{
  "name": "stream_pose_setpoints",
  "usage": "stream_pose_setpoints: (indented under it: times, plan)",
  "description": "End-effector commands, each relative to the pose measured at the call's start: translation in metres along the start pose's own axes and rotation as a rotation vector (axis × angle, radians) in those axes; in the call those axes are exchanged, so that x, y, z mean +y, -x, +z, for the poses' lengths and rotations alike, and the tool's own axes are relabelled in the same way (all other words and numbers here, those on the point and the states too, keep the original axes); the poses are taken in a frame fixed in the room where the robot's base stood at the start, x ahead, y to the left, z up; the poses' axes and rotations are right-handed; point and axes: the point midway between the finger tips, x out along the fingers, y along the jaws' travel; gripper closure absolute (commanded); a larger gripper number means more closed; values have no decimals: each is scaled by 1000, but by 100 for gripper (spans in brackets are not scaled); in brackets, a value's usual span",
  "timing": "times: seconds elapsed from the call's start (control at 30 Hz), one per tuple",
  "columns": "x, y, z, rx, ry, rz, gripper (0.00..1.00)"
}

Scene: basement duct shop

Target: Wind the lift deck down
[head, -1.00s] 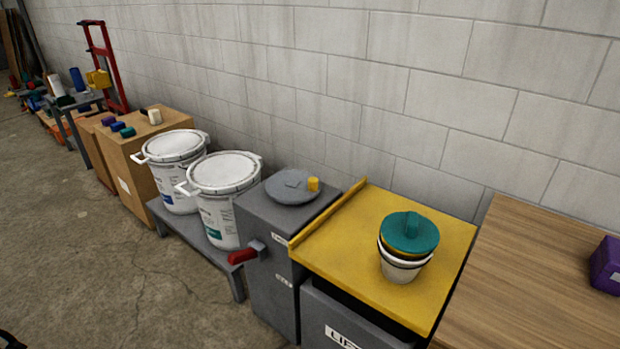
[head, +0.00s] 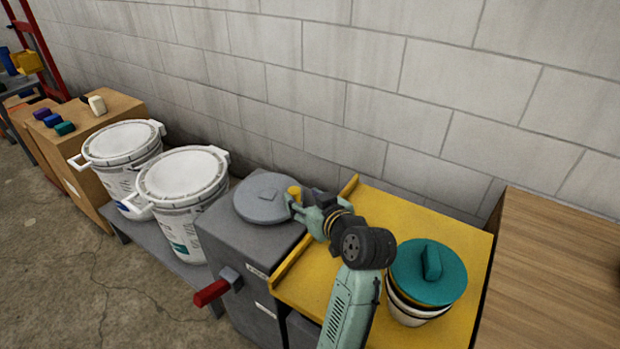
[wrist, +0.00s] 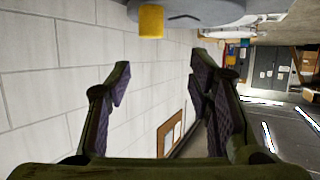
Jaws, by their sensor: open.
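The yellow lift deck (head: 405,208) stands beside a grey housing (head: 225,235). On the housing top lies a grey crank wheel (head: 262,200) with a yellow knob (head: 294,191) near its rim. A red lever (head: 211,292) sticks out of the housing's front. My gripper (head: 300,206) is at the knob in the head view; whether it touches cannot be told. In the wrist view my gripper (wrist: 160,78) is open, with nothing between its fingers. The knob (wrist: 151,21) shows at the top of that view, past the fingers, with part of the wheel (wrist: 200,14).
A pot with a teal lid (head: 430,272) stands on the deck, close to my arm. A wooden worktop (head: 550,260) adjoins on the right. Two white buckets (head: 184,178) stand on a low bench at left. The block wall (head: 300,75) runs close behind.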

Motion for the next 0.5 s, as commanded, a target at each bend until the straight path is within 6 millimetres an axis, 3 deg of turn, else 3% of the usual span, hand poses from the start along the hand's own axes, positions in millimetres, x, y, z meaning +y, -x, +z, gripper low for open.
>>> stream_pose_setpoints:
  times: [0.03, 0.17, 0.5]
  plan:
    - [5, 3, 10, -21, -7, 1, 52]
    - [8, -1, 17, -38, -13, -2, 52]
    - [7, -60, 16, -36, -13, -3, 52]
